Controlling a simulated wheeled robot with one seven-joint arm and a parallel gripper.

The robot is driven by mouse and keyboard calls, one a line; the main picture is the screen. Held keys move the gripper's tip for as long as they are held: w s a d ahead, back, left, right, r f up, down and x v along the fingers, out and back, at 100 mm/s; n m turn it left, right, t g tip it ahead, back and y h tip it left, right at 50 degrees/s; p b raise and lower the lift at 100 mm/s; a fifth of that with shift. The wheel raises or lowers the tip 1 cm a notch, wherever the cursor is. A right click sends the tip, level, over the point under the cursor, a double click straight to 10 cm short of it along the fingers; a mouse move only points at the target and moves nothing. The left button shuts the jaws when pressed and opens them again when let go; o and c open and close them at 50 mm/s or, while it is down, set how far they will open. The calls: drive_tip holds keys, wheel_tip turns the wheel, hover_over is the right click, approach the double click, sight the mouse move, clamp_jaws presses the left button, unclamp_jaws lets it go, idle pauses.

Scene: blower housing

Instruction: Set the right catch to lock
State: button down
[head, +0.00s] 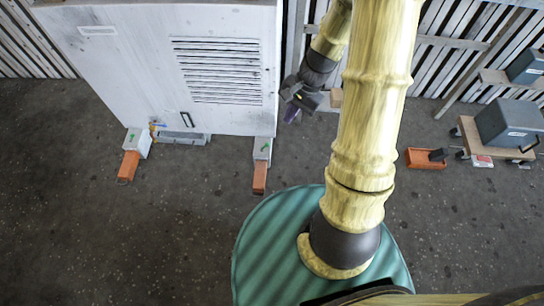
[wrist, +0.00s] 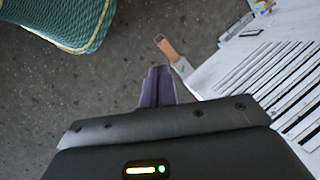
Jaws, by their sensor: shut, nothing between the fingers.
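The white blower housing (head: 140,70) has a louvred vent. The right catch (head: 262,150) is a pale grey box with a green mark at the housing's lower right corner, and its orange lever (head: 259,178) points toward me, away from the housing. In the wrist view the orange lever (wrist: 166,47) shows beyond my fingers, with the catch body (wrist: 183,67) partly seen beside the housing. My gripper (head: 291,114) has purple fingers, is shut and empty, and hangs just right of the housing, apart from the catch. The fingers also show in the wrist view (wrist: 157,86).
A similar left catch (head: 137,144) with an orange lever (head: 128,167) sits at the lower left corner. A black handle (head: 186,119) is between them. An orange tray (head: 424,158) and a grey box on a trolley (head: 508,123) stand right. Floor before the housing is clear.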

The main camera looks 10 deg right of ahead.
drive_tip(key=w+d+f+m+t+y+b, duration=0.2)
drive_tip(key=f+m+b, duration=0.5)
drive_tip(key=f, duration=1.1)
drive_tip(key=w+d+f+m+t+y+b, duration=0.2)
drive_tip(key=w+d+f+m+t+b, duration=0.2)
drive_tip(key=f+b, duration=0.9)
drive_tip(key=w+d+f+m+t+y+b, duration=0.2)
drive_tip(key=f+m+b, duration=0.8)
drive_tip(key=f, duration=1.5)
drive_tip(key=w+d+t, duration=0.1)
drive_tip(key=w+t, duration=0.1)
drive_tip(key=w, duration=0.1)
drive_tip(key=shift+w+y+b, duration=0.25)
drive_tip(key=shift+y+b, duration=0.05)
drive_tip(key=shift+a+f, duration=0.1)
drive_tip(key=b, duration=0.8)
approach(265, 146)
drive_tip(key=f+x, duration=0.1)
drive_tip(key=x, duration=0.5)
drive_tip(key=shift+f, duration=0.2)
